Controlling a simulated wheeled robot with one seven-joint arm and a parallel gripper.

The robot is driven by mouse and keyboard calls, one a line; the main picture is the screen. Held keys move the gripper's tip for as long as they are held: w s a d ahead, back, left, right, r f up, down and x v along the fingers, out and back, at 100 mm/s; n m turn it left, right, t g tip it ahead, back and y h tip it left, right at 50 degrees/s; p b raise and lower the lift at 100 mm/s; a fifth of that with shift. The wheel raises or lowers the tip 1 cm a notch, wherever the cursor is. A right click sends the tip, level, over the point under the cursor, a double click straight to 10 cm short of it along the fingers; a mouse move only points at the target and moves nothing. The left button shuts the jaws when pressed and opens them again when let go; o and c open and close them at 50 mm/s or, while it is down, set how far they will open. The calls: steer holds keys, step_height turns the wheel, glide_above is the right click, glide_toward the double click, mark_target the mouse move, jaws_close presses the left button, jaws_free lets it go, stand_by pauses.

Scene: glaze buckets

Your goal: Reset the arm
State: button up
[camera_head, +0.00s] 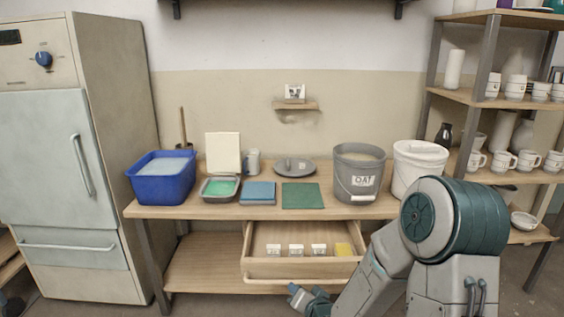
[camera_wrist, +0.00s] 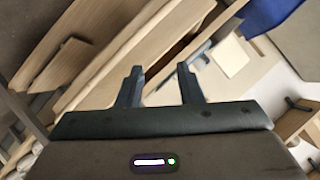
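The arm reaches down and left from the lower right of the head view. The drawer holds several small white labelled blocks (camera_head: 296,250) and a yellow piece (camera_head: 344,249).
The workbench (camera_head: 235,211) carries a blue tub (camera_head: 160,187), a small tray, blue and green tiles, a grey lid (camera_head: 294,167), a grey bucket (camera_head: 347,188) and a white bucket (camera_head: 419,152). A cabinet (camera_head: 60,150) stands left, a mug shelf (camera_head: 500,92) right.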

steer(key=s+d+r+n+g+h+p, duration=0.1)
steer(key=s+d+r+g+p, duration=0.2)
steer(key=s+r+p, duration=0.3)
steer(key=s+d+r+n+g+h+p, duration=0.2)
steer(key=s+r+p, duration=0.5)
steer(key=r, duration=1)
steer(key=s+d+r+n+g+h+p, duration=0.1)
steer(key=s+d+r+g+p, duration=0.3)
steer(key=s+r, duration=0.7)
steer(key=shift+s+d+r+n+g+h+p, duration=0.15)
steer(key=shift+d+r+n+g+h+p, duration=0.4)
steer(key=shift+p, duration=0.7)
